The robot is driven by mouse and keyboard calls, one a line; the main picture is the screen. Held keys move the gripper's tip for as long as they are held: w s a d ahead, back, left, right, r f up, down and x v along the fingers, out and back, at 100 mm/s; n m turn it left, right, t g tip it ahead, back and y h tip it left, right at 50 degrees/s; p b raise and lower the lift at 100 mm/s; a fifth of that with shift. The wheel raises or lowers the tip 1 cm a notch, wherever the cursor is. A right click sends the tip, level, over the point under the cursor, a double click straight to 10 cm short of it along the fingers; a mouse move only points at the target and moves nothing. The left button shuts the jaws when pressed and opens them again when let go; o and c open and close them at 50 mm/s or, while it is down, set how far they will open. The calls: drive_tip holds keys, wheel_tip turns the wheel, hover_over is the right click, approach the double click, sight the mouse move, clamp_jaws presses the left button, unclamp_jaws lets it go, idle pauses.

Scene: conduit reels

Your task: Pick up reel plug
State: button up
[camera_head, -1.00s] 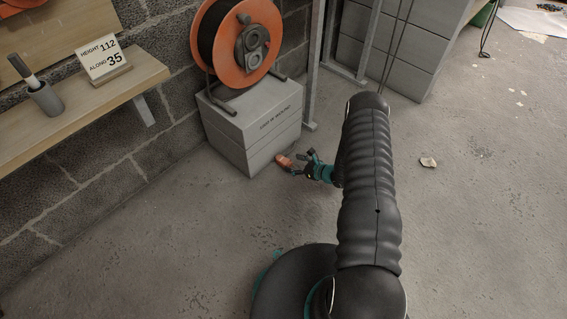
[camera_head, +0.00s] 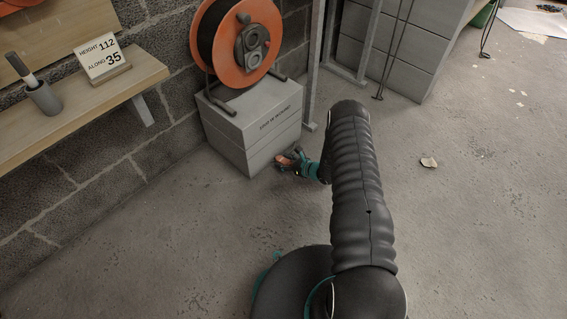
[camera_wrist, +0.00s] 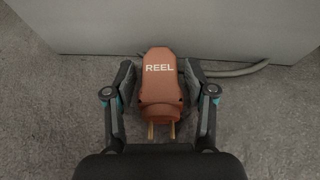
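The reel plug (camera_wrist: 160,88) is orange with the word REEL on it and brass pins that point toward my wrist. It lies on the concrete floor near the foot of a grey block. In the wrist view it sits between the two fingers of my gripper (camera_wrist: 160,85), which are spread on either side of it. Narrow gaps seem to show beside the plug, and I cannot tell whether a finger touches it. In the head view my gripper (camera_head: 290,158) covers much of the orange plug (camera_head: 283,162).
The grey block (camera_head: 249,137) stands just beyond the plug and carries an orange cable reel (camera_head: 212,48). A grey cable (camera_wrist: 238,70) runs along the block's foot. A wooden shelf (camera_head: 135,72) is on the left wall. The floor at right is mostly clear, with a small flake (camera_head: 429,162).

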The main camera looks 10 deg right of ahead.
clamp_jaws()
drive_tip(key=shift+r, duration=0.1)
